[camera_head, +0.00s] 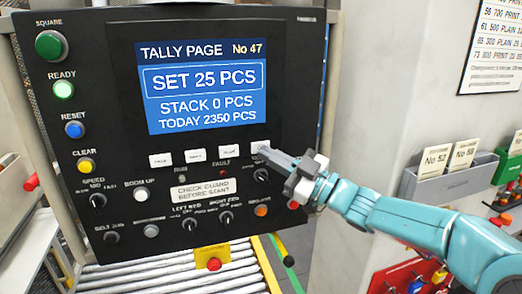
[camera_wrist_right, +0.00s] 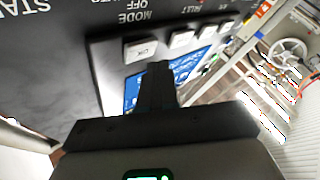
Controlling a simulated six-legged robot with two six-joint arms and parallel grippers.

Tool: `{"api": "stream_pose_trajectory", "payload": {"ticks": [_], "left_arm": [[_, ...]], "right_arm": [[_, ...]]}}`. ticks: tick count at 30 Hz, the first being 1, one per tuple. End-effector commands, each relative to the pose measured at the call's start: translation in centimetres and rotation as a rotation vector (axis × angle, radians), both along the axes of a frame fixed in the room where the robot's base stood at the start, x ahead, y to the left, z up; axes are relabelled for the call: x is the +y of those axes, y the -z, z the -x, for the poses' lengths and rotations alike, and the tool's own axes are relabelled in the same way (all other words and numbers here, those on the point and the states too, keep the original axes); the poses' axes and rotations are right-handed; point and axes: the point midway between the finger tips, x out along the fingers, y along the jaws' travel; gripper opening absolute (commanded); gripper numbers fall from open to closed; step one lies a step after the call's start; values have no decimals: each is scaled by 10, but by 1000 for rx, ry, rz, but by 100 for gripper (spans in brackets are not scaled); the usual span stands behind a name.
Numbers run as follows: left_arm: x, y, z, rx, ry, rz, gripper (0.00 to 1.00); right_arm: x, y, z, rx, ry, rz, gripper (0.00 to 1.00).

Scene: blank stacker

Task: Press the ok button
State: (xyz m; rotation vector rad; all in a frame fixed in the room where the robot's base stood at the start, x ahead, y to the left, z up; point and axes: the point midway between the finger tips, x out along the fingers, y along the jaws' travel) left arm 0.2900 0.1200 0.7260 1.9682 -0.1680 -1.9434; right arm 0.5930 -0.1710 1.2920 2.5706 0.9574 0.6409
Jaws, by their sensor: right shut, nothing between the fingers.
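The OK button is a white square key at the right end of a row of white keys under the screen. In the head view only part of the OK button (camera_head: 259,146) shows beside my fingertips. In the wrist view the right gripper (camera_wrist_right: 158,70) covers the panel just beside the key's edge. I cannot tell whether it touches. My left gripper is not in view.
The screen (camera_head: 203,80) reads "SET 25 PCS", "STACK 0 PCS". Other white keys (camera_head: 195,155) sit left of the fingertips. Knobs (camera_head: 225,217) and coloured buttons (camera_head: 75,129) surround them. A yellow box with a red button (camera_head: 213,262) is below, over rollers (camera_head: 175,280).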

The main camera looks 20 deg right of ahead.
Motion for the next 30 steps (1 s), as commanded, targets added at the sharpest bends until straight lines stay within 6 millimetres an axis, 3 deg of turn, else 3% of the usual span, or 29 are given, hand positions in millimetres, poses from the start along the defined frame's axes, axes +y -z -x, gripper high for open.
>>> {"api": "stream_pose_trajectory", "payload": {"ticks": [8, 21, 30], "left_arm": [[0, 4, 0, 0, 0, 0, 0], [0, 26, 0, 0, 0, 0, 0], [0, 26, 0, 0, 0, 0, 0]], "right_arm": [[0, 1, 5, -1, 0, 0, 0], [-2, 1, 46, -1, -1, 1, 0], [-1, 0, 50, 1, -1, 0, 0]]}}
